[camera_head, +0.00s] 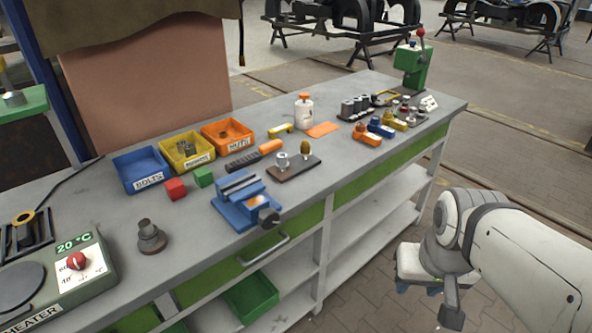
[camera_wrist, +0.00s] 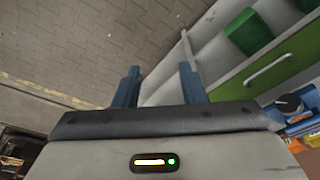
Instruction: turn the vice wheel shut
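The blue vice (camera_head: 236,203) stands at the bench's front edge, with grey jaws on top. Its dark round wheel (camera_head: 268,217) faces the front right side. I cannot tell how far apart the jaws are. In the wrist view the vice (camera_wrist: 301,124) is partly cut off at the right edge, and its dark wheel (camera_wrist: 289,104) shows there. My gripper (camera_head: 418,288) hangs in front of the bench, to the right of the vice and well apart from it. In the wrist view its two blue fingers (camera_wrist: 158,85) are apart with nothing between them.
The bench (camera_head: 178,222) holds bins, a red block (camera_head: 175,189), a green block (camera_head: 203,177), a dark metal piece (camera_head: 151,237) and a heater (camera_head: 60,275). A drawer handle (camera_head: 265,248) sticks out below the vice. The floor in front is clear.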

